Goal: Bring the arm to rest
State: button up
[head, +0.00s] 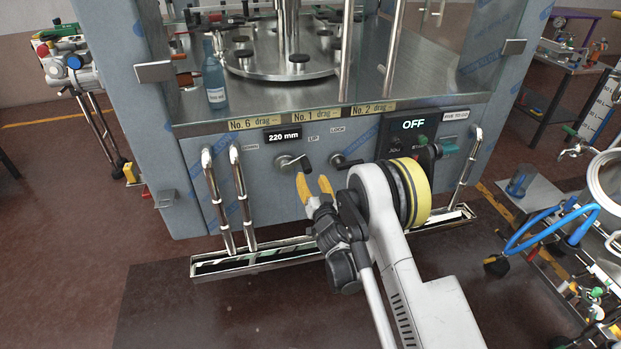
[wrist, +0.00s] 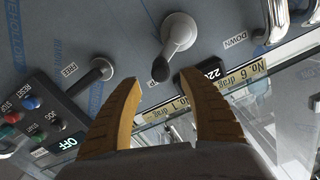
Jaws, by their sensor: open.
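My gripper (head: 315,186) has two yellow fingers, spread apart with nothing between them. In the head view it is in front of the filler machine's blue-grey front panel (head: 275,175), just below a crank handle (head: 291,162). In the wrist view the open fingers (wrist: 165,95) point at the panel, and the crank (wrist: 178,35) with its dark knob shows beyond the gap between them. Whether a fingertip touches the crank cannot be told. My arm hides part of the panel's lower right.
A second handle (head: 345,161) sits right of the crank. Chrome rails (head: 242,195) stand at the left and right of the panel. A metal drain trough (head: 260,259) runs along the floor. A cart with blue hose (head: 550,235) stands at the right. The floor at left is clear.

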jog(key=shift+r, duration=0.1)
jog(key=s+d+r+m+g+h, duration=0.1)
jog(key=s+d+r+h, duration=0.15)
jog(key=d+r, duration=0.55)
jog(key=s+d+r+g+h, duration=0.1)
jog(key=d+r+g+h, duration=0.3)
jog(key=r, duration=0.6)
jog(key=s+d+r, duration=0.4)
jog(key=s+d, duration=0.1)
jog(key=s, duration=0.2)
jog(key=s+d+f+g, duration=0.1)
jog(key=s+d+g, duration=0.1)
jog(key=s, duration=1.4)
jog(key=s+d+f+n+g+y, duration=0.1)
jog(key=s+d+g, duration=0.2)
jog(key=s, duration=1.3)
jog(key=shift+s+f+n, duration=0.3)
jog(key=shift+f, duration=0.05)
jog(key=shift+y, duration=0.25)
